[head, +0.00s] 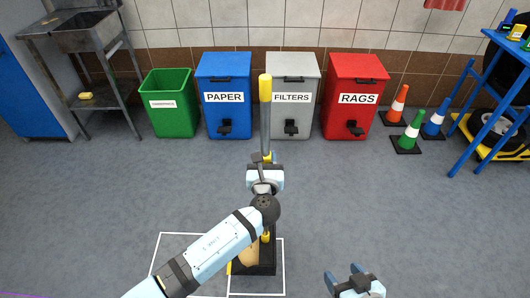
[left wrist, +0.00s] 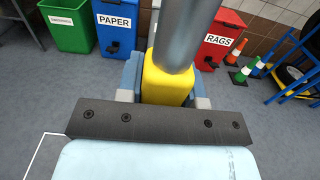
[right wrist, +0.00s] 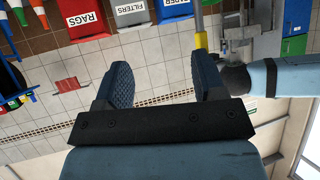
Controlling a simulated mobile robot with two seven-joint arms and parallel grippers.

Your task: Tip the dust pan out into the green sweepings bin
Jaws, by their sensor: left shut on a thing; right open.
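The dust pan (head: 268,268) is black with yellow edges and has something tan in it. It is low over a white-outlined floor area, partly hidden behind my left arm; I cannot tell whether it touches the floor. Its long grey handle (head: 265,122) stands upright with a yellow top. My left gripper (head: 266,165) is shut on a yellow part of the handle (left wrist: 168,84). The green sweepings bin (head: 172,110) stands open-topped by the back wall, left of the blue bin; it also shows in the left wrist view (left wrist: 68,28). My right gripper (head: 347,278) is open and empty at the bottom.
Blue PAPER (head: 225,115), grey FILTERS (head: 292,112) and red RAGS (head: 355,112) bins stand right of the green one. A metal sink bench (head: 85,40) with a yellow item on its shelf is at left. Cones (head: 408,138) and a blue rack are at right. The middle floor is clear.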

